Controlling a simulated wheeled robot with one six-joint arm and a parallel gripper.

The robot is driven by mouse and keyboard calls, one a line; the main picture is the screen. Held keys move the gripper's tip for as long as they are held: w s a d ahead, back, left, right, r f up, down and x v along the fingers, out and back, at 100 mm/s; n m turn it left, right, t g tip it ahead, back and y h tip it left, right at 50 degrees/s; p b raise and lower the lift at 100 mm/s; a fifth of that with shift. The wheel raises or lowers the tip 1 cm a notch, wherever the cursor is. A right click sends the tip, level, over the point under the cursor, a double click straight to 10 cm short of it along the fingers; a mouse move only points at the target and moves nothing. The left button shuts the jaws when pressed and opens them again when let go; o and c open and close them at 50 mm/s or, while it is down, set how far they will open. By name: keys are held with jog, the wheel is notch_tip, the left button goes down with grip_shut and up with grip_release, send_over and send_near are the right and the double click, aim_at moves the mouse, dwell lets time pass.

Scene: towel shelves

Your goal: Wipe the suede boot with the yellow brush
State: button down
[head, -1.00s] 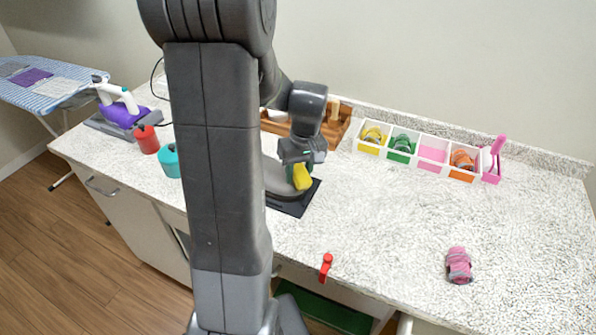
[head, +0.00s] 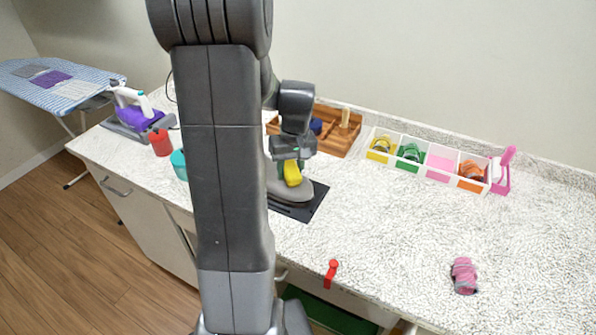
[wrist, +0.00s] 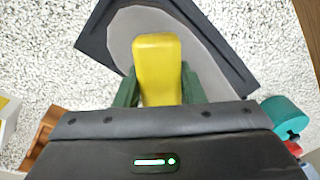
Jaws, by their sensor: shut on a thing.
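My gripper (head: 291,166) is shut on the yellow brush (head: 292,176), which also shows between the green fingers in the wrist view (wrist: 158,68). The grey suede boot (head: 296,193) stands on a dark mat (head: 312,208) on the counter, partly hidden behind my arm. In the wrist view the boot (wrist: 122,35) lies just beyond and under the brush. The brush is over the boot's front part. I cannot tell whether they touch.
A wooden tray (head: 345,140) stands behind the boot. A white divided bin (head: 425,180) with coloured rolls is at the back right, and a pink roll (head: 463,276) lies in front. Red (head: 160,142) and teal (head: 180,165) containers and a purple iron (head: 140,112) are left.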

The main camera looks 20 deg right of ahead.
aim_at(287, 165)
jog(key=shift+w+a+f, duration=0.1)
jog(key=shift+w+a, duration=0.15)
jog(key=shift+w+a+r+p, duration=0.1)
jog(key=shift+w+r+p, duration=0.1)
jog(key=shift+r+p, duration=0.3)
notch_tip(287, 165, up, 4)
jog(key=p, duration=0.3)
jog(key=shift+s+r, duration=0.15)
jog(key=shift+r, duration=0.25)
jog(key=shift+s+d, duration=0.1)
jog(key=shift+d, duration=0.15)
jog(key=shift+s+d+r+p, duration=0.1)
jog(key=shift+r+p, duration=0.55)
jog(key=shift+r, duration=0.1)
jog(key=shift+s+d+r+p, duration=0.1)
jog(key=shift+r+p, duration=0.55)
jog(key=shift+r, duration=0.1)
